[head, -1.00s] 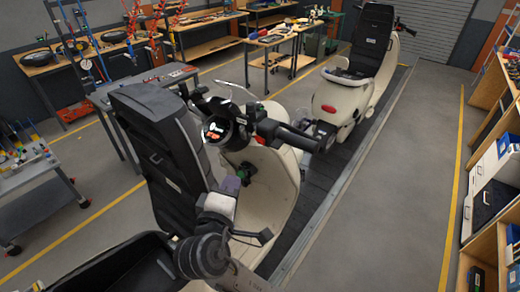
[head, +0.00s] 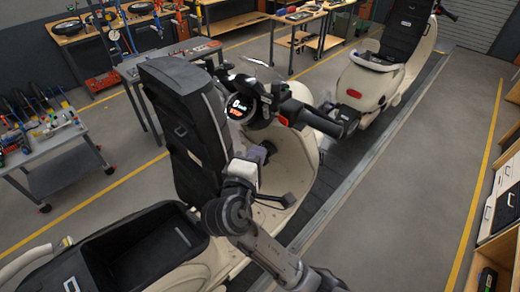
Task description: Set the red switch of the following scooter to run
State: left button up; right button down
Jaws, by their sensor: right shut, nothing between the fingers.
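The nearer cream scooter (head: 305,165) is the following one, standing behind another on the conveyor. Its handlebar carries a lit display (head: 237,107) with white and red marks. A small red switch (head: 284,121) shows at the inner end of the black right grip (head: 312,117); its exact setting is too small to tell. My right gripper (head: 264,152) is below and left of the switch, apart from it, in front of the scooter's inner front panel. It is shut and empty, its fingertips partly hidden and dark. My left gripper is not in view.
A tall black seat back (head: 185,115) stands close left of my right gripper. The leading scooter (head: 375,85) is ahead. A tool cart (head: 55,145) stands left; the floor right of the conveyor is clear.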

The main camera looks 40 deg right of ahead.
aim_at(283, 122)
jog(key=p+x, duration=0.1)
jog(key=x, duration=0.2)
jog(key=s+p+x, duration=0.1)
jog(key=x, duration=0.2)
jog(key=d+p+x, duration=0.1)
jog(key=p+x, duration=0.1)
jog(key=x, duration=0.1)
jog(key=shift+s+d+r, duration=0.15)
jog(key=shift+s+r, duration=0.05)
jog(key=shift+r, duration=0.05)
jog(key=shift+s+d+f+p, duration=0.15)
jog(key=shift+d+p, duration=0.2)
jog(key=shift+d, duration=0.4)
